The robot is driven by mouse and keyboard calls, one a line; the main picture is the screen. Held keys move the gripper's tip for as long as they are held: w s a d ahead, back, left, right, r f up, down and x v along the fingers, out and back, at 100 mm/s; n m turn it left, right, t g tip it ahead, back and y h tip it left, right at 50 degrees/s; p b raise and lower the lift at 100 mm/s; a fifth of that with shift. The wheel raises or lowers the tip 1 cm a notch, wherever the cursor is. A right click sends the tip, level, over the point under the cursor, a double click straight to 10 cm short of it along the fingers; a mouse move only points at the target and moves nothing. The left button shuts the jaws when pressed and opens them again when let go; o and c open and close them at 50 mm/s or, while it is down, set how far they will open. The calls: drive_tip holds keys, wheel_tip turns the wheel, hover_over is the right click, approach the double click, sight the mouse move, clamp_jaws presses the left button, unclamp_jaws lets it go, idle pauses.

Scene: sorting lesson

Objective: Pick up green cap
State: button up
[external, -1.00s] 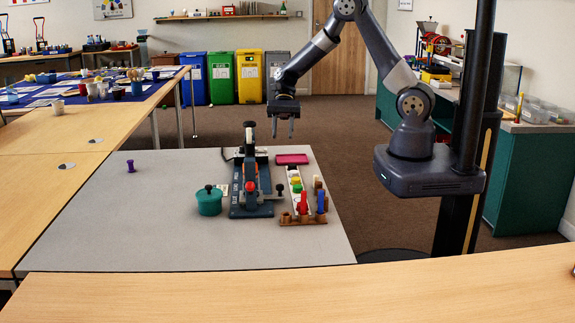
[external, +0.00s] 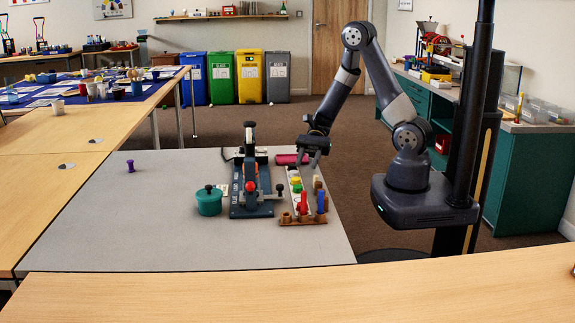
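The green cap (external: 298,189) is a small round piece in a row of coloured pieces on a pale strip (external: 308,206) at the right part of the grey table. A yellow piece (external: 296,181) sits just behind it, and a red peg (external: 303,203) stands in front of it. My gripper (external: 308,162) is above the back end of this row, in front of the pink tray in the picture. Its two fingers point down and look apart, with nothing visible between them. It is clear of the green cap.
A blue clamp-like device (external: 251,190) stands left of the row. A teal lidded pot (external: 208,203) is farther left. A blue peg (external: 320,202) stands at the row's front right. A pink tray (external: 286,159) lies behind. The table's left side is mostly clear.

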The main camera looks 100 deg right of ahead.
sight(298, 186)
drive_tip(key=x, duration=1)
drive_tip(key=shift+s+a+r+b, duration=0.1)
drive_tip(key=shift+a+b, duration=0.1)
drive_tip(key=shift+b, duration=0.15)
drive_tip(key=c, duration=0.8)
